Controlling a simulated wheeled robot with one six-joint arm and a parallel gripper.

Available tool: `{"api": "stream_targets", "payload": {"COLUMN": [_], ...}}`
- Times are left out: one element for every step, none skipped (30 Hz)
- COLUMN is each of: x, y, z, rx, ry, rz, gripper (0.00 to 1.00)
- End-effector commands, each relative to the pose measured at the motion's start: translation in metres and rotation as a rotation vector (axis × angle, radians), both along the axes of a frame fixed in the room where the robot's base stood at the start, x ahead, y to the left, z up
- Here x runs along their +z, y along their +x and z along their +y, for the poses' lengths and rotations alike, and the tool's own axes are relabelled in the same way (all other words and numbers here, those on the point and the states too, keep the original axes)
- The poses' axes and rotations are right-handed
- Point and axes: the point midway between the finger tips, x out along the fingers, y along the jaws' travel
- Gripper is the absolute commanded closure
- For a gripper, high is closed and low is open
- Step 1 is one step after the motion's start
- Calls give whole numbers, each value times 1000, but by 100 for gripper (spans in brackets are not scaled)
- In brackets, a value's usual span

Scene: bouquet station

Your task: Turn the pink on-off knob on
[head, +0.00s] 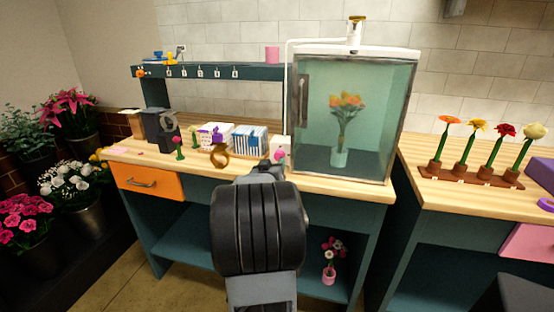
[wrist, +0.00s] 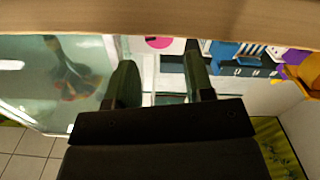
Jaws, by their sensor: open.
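The pink knob (head: 280,156) is on the front of a small white box (head: 286,142), beside the glass cabinet on the wooden counter. In the head view my arm's end partly covers the area just below it. In the wrist view the knob (wrist: 158,43) shows as a pink disc, partly cut off by a wooden edge. My gripper (wrist: 159,62) is open, its two dark fingers apart with the knob seen between and beyond their tips. It also shows in the head view (head: 263,168). Whether a finger touches the knob I cannot tell.
The glass cabinet (head: 402,110) with an orange bouquet stands right of the box. A gold ring-shaped item (head: 219,156), a blue-striped holder (head: 250,141) and a white basket (head: 217,134) stand to its left. The counter edge (wrist: 250,35) crosses the wrist view close by.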

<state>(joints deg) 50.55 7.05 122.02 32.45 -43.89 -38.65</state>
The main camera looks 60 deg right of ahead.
Motion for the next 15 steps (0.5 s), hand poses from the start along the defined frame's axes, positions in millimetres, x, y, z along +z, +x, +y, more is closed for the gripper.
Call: {"api": "stream_targets", "payload": {"x": [-1,-1,-1,-1,-1,0,0,-1,0,0,0,0,0,0,0], "y": [2,4,6,7,8,10,11,12,13,14,15,15,16,16,16], "z": [-10,-14,-20,-24,-28,-33,-36,-39,-43,-45,-47,-49,-50,-51,-52], "rx": [-2,-2,-1,-1,-2,-2,-2,-1,-1,0,0,0,0,0,0], "ry": [0,0,1,1,1,0,0,1,0,1,1,1,0,0,0], "rz": [0,0,-1,-1,-1,-1,-1,-1,-1,-1,-1,-1,-1,-1,-1], "gripper": [52,52,52,52,52,52,52,52,52,52,52,52,52,52,52]}}
